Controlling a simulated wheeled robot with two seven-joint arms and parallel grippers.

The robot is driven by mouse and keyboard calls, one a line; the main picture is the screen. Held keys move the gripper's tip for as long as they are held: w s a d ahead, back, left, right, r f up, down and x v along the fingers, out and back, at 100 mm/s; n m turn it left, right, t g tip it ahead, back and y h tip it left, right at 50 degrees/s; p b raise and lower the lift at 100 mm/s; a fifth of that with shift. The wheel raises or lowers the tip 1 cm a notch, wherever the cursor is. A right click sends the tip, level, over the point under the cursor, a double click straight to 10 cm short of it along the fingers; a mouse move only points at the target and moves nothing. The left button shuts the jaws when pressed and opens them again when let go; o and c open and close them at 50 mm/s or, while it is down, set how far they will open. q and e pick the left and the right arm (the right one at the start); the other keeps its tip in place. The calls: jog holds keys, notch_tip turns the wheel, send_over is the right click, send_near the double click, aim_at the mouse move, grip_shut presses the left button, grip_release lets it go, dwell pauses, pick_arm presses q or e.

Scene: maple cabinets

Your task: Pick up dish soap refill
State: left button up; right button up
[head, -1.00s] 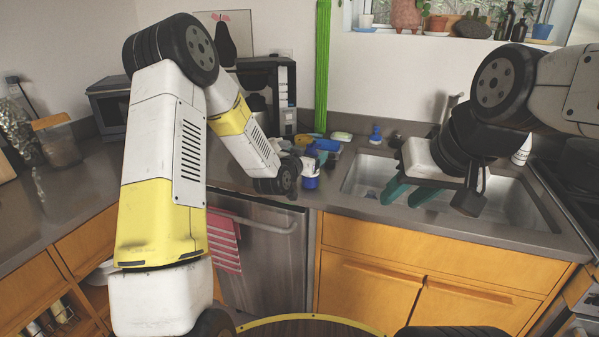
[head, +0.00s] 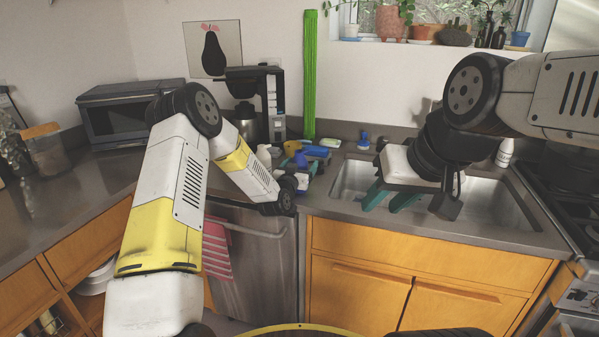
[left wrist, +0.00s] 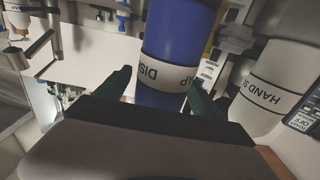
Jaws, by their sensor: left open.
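The dish soap refill is a blue bottle with a white label band; it shows in the left wrist view (left wrist: 172,35) and on the counter left of the sink in the head view (head: 303,181). My left gripper (left wrist: 160,80) is open, with one green finger on each side of the bottle's lower part; I cannot tell whether they touch it. My right gripper (head: 391,202) is open and empty above the sink.
A white hand soap bottle (left wrist: 278,80) stands close beside the blue one. Sponges and small bottles crowd the counter behind. The sink (head: 485,205) is to the right, a coffee maker (head: 262,105) behind and a toaster oven (head: 120,113) at the left.

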pick_arm(q)
jog(key=shift+w+d, duration=0.2)
jog(key=shift+w, duration=0.35)
grip_shut()
jog(key=shift+r, duration=0.1)
jog(key=shift+r, duration=0.1)
